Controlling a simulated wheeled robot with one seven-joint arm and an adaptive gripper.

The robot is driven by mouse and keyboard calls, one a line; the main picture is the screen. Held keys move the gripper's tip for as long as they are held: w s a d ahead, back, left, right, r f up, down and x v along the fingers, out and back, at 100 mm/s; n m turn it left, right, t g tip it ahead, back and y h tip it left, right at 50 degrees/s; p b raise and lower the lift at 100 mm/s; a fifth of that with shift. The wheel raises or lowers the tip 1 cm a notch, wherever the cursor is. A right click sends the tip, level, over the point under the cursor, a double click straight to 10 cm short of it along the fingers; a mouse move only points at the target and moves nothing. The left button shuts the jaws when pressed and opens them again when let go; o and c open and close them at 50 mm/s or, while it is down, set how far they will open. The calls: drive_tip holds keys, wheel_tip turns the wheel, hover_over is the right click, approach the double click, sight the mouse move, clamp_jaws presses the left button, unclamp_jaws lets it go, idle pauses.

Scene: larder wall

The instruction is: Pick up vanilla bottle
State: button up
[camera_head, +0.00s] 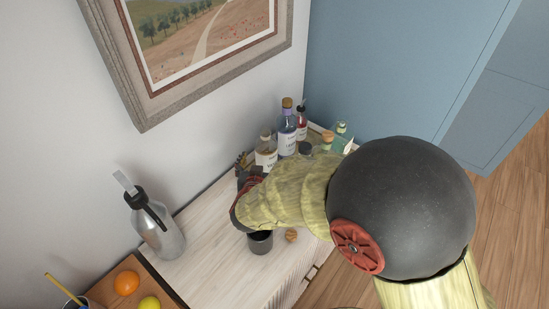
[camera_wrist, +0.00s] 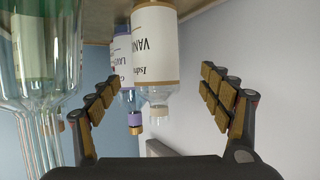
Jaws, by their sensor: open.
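The vanilla bottle (camera_head: 266,157) is clear with a white, gold-edged label and stands at the back of the pale cabinet top, by the wall. In the wrist view it appears upside down (camera_wrist: 156,45), with its label partly readable as "VAN". My gripper (camera_head: 244,174) is just in front and to the left of it in the head view, partly hidden by my arm. In the wrist view my gripper (camera_wrist: 161,85) is open, with the bottle between the lines of its two padded fingers and no visible contact.
A taller purple-necked bottle (camera_head: 287,131) stands close behind the vanilla bottle, with a red bottle (camera_head: 302,122) beyond. Clear glassware (camera_wrist: 35,60) is left in the wrist view.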

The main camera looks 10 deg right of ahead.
drive_tip(key=shift+w+d+f, duration=0.15)
drive_tip(key=shift+f, duration=0.1)
drive_tip(key=shift+b+x, duration=0.35)
drive_tip(key=shift+x, duration=0.55)
drive_tip(key=x, duration=0.2)
drive_tip(key=b+x, duration=0.2)
drive_tip(key=x, duration=0.1)
drive_tip(key=shift+w+d+f, duration=0.15)
drive_tip(key=shift+f, duration=0.25)
drive_tip(key=shift+c, duration=1.2)
drive_tip(key=c, duration=1.8)
drive_tip(key=shift+r, duration=0.15)
